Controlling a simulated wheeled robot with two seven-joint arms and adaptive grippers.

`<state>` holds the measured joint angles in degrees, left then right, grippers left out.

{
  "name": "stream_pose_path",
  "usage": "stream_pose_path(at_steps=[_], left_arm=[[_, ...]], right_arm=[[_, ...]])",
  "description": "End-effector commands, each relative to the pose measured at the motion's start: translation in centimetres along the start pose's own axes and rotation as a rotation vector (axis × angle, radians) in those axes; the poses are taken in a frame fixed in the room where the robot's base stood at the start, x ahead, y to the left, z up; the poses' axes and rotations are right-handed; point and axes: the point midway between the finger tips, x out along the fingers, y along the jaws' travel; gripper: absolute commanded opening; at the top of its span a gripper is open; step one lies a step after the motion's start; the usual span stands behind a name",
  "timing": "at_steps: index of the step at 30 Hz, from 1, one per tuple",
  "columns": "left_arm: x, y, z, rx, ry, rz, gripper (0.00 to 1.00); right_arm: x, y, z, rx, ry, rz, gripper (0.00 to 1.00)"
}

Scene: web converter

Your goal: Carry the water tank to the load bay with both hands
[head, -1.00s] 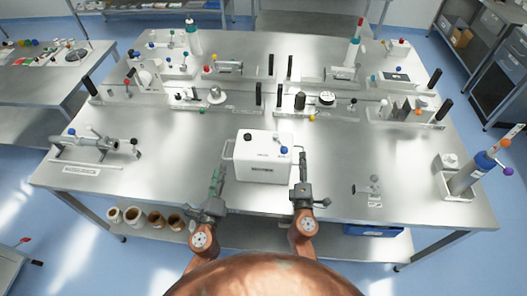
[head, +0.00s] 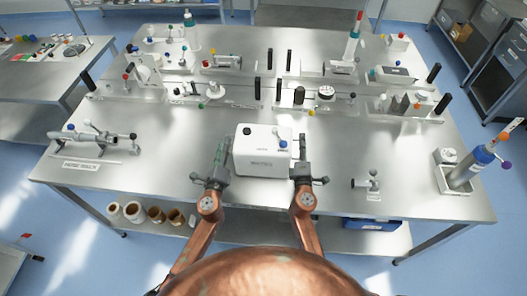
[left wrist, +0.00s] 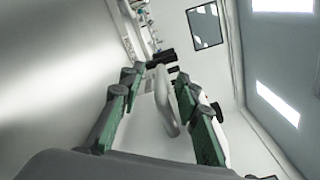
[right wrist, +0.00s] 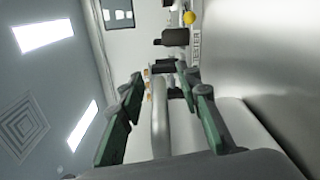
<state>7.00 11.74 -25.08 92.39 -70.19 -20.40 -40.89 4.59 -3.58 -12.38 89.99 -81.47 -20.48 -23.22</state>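The water tank (head: 263,163) is a white box with a dark cap and a blue knob on top. It stands upright on the steel table, near the front. My left gripper (head: 223,158) is at the tank's left side and my right gripper (head: 302,150) at its right side. In the left wrist view, the open fingers (left wrist: 155,95) stand on both sides of a pale handle (left wrist: 166,105). In the right wrist view, the open fingers (right wrist: 163,100) likewise straddle a handle (right wrist: 160,128). Gaps show between fingers and handles. I cannot tell which spot is the load bay.
Rows of fixtures (head: 215,92) with black posts fill the table's back. A metal clamp device (head: 95,138) stands at the left, a small fitting (head: 368,182) and a blue-grey bottle (head: 470,165) at the right. The table surface (head: 330,195) beside the tank is mostly clear.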

Motion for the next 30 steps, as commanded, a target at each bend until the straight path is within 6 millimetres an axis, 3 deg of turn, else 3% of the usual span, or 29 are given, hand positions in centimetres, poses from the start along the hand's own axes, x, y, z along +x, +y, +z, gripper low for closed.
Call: stream_pose_path(at_steps=[6, 16, 30], left_arm=[[1.8, 0.0, 0.0, 0.001, 0.000, 0.000, 0.30], [2.0, 0.0, 0.0, 0.000, 0.001, 0.001, 0.30], [1.9, 0.2, -0.1, 0.001, 0.001, 0.004, 0.00]], right_arm=[[1.1, 0.0, 0.0, -0.001, 0.000, -0.001, 0.31], [1.3, 0.0, 0.0, 0.000, 0.000, 0.000, 0.31], [1.3, -0.1, 0.0, -0.001, 0.000, -0.001, 0.00]])
